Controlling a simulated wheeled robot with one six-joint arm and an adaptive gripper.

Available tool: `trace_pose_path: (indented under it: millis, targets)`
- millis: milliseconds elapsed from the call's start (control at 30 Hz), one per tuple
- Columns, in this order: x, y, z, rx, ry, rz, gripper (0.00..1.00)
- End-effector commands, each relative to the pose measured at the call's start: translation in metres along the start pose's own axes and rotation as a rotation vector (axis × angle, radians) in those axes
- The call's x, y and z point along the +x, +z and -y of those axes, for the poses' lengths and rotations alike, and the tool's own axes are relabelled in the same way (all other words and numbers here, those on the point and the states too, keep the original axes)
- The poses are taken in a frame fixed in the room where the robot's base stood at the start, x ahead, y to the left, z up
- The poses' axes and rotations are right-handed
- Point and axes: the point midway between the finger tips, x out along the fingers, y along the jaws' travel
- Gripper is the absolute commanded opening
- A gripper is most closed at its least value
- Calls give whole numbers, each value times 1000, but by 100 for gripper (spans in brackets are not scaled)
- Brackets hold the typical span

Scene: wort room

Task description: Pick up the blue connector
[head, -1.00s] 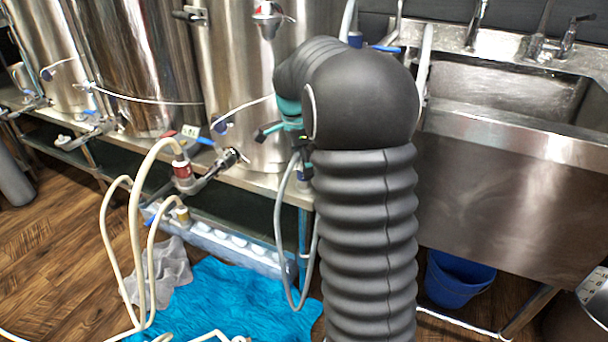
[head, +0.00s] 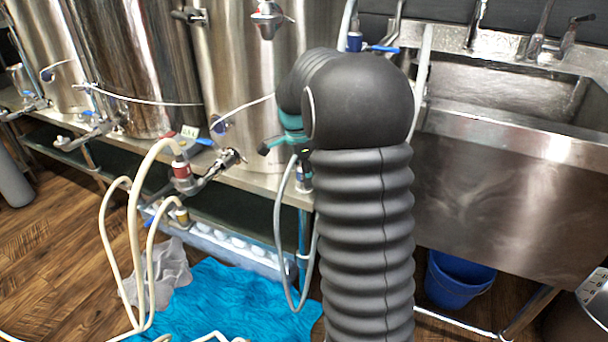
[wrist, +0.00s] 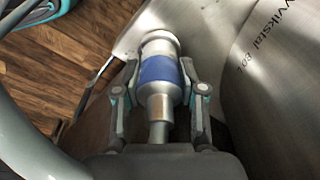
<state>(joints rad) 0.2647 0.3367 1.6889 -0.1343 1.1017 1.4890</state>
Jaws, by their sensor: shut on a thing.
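The blue connector (wrist: 158,69) is a metal fitting with a wide blue band, seen in the middle of the wrist view. My gripper (wrist: 160,84) has one finger on each side of it and is shut on it. A narrower metal stem runs from the connector down toward the palm.
Tall steel kettles (head: 235,75) with valves stand on a steel bench (head: 265,183). A steel sink (head: 500,180) is at the right, with a blue bucket (head: 457,280) below. Pale hoses (head: 138,240) and a turquoise cloth (head: 225,300) are on the floor.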

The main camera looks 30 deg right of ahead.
Motion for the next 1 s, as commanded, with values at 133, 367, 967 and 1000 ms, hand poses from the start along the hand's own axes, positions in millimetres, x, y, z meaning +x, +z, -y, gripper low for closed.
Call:
trace_pose_path:
  millis: [133, 367, 967, 1000]
  targets:
    - [0, 0, 0, 0, 1, 0, 0]
    - [-14, -2, -4, 0, -1, 0, 0]
    - [-70, -8, -28, 0, 0, 0, 0]
    - [-70, -8, -33, 0, 0, 0, 0]
